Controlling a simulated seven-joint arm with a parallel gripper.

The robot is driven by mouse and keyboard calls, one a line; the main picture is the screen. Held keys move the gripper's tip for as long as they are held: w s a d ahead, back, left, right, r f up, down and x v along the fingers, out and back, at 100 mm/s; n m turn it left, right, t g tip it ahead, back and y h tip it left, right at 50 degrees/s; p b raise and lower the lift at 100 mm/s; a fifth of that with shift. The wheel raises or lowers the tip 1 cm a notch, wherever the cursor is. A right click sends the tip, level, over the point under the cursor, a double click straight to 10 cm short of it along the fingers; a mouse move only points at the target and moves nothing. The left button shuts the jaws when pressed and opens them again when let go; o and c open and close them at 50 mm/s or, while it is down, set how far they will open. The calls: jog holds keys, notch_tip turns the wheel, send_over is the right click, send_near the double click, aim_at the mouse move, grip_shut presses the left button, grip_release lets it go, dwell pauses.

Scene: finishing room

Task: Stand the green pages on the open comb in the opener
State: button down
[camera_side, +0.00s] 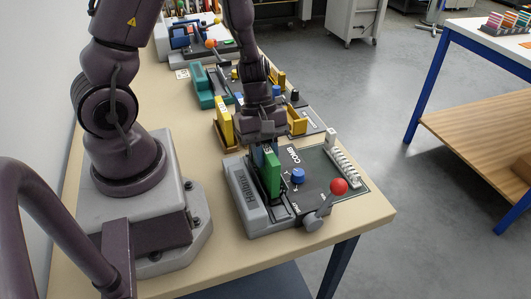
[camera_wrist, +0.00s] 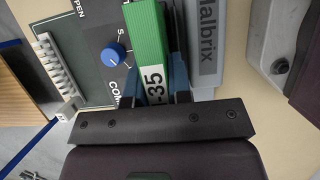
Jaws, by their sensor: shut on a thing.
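The green pages (camera_side: 271,173) are a narrow upright green block with a white label, which reads "-35" in the wrist view (camera_wrist: 148,38). My gripper (camera_side: 265,146) is shut on them from above, with a blue finger on each side in the wrist view (camera_wrist: 155,76). The pages are over the grey and black opener (camera_side: 245,207), beside its "Halbrix" side housing. I cannot tell whether their lower edge touches it. A white toothed strip (camera_side: 342,163), comb-like, lies along the opener's far right edge and also shows in the wrist view (camera_wrist: 56,68). Anything under the pages is hidden.
The opener has a blue knob (camera_side: 298,175) and a lever with a red ball (camera_side: 339,186). Yellow blocks (camera_side: 224,122) and a teal block (camera_side: 205,90) stand in holders behind. A side table (camera_side: 490,39) stands at right. The near bench corner is bare.

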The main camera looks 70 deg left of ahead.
jog(key=shift+f, duration=0.55)
jog(key=c, duration=1.3)
grip_release()
jog(key=shift+v, duration=5.55)
jog(key=shift+f, duration=0.1)
